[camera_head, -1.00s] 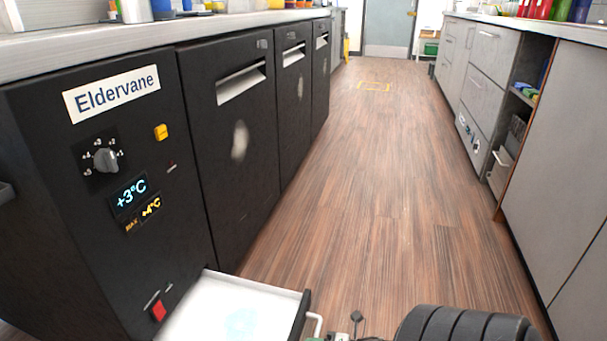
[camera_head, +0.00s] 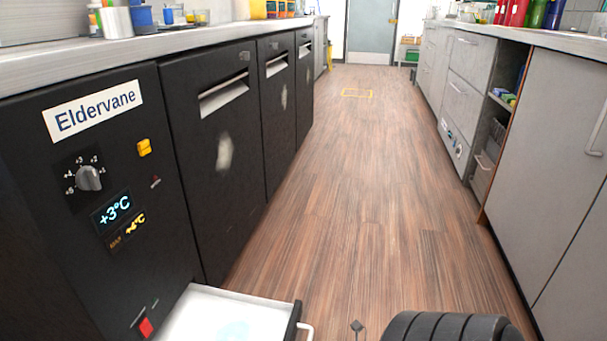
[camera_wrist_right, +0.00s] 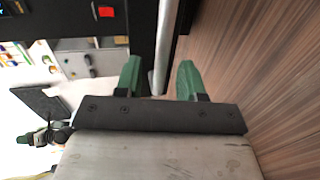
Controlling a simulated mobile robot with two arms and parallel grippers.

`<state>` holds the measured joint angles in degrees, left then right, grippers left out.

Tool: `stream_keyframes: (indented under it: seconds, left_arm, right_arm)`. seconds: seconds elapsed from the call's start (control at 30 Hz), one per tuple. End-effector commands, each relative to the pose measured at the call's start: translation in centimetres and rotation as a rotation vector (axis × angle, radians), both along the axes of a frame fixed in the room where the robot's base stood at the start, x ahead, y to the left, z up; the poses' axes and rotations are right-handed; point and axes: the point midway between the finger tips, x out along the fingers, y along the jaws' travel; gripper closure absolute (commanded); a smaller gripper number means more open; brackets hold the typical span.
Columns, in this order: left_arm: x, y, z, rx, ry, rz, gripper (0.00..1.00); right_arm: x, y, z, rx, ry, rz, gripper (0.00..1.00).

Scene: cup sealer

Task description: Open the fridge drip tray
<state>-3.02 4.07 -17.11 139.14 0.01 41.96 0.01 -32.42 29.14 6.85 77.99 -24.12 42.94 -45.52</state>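The fridge drip tray (camera_head: 215,312) is a shallow white tray with a black front and a pale handle (camera_head: 306,331). It sticks out from the bottom of the black Eldervane fridge (camera_head: 55,250), at the bottom of the head view. In the right wrist view the handle bar (camera_wrist_right: 159,65) runs between the green fingers of my right gripper (camera_wrist_right: 160,68). The fingers stand apart, with a clear gap on the right finger's side. I cannot tell whether the left finger touches the bar.
A red switch (camera_head: 146,327) sits on the fridge front beside the tray. Black fridge doors (camera_head: 215,150) continue along the left. Grey cabinets (camera_head: 545,160) line the right. The wooden floor (camera_head: 350,190) between them is clear.

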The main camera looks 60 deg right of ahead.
Motion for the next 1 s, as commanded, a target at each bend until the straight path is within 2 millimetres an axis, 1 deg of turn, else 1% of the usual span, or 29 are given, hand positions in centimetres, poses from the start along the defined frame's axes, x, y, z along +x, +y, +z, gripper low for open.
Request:
stream_keyframes:
  seconds: [0.03,0.2,0.3,0.4,0.57,1.0]
  left_arm:
    - [0.0,0.0,0.0,0.000,0.021,-0.001,0.57]
    - [-0.2,0.1,-0.5,-0.003,0.055,-0.003,0.57]
    - [-0.4,0.1,-0.7,-0.004,0.068,-0.004,0.57]
    - [-0.5,0.2,-0.9,-0.006,0.074,-0.005,0.57]
    - [-0.5,0.2,-1.1,-0.006,0.081,-0.006,0.57]
    - [-0.5,0.1,-1.1,-0.006,0.081,-0.006,0.57]
  right_arm:
    - [-1.2,-0.5,0.5,0.000,0.005,-0.001,0.61]
    - [-4.3,-1.7,1.2,0.000,0.005,-0.001,0.61]
    - [-5.6,-2.3,1.4,0.001,0.003,-0.001,0.61]
    - [-6.5,-2.7,1.5,0.001,0.003,-0.001,0.61]
    - [-7.0,-2.9,1.6,0.001,0.000,0.000,0.61]
    - [-7.0,-2.9,1.6,0.001,0.000,0.001,0.61]
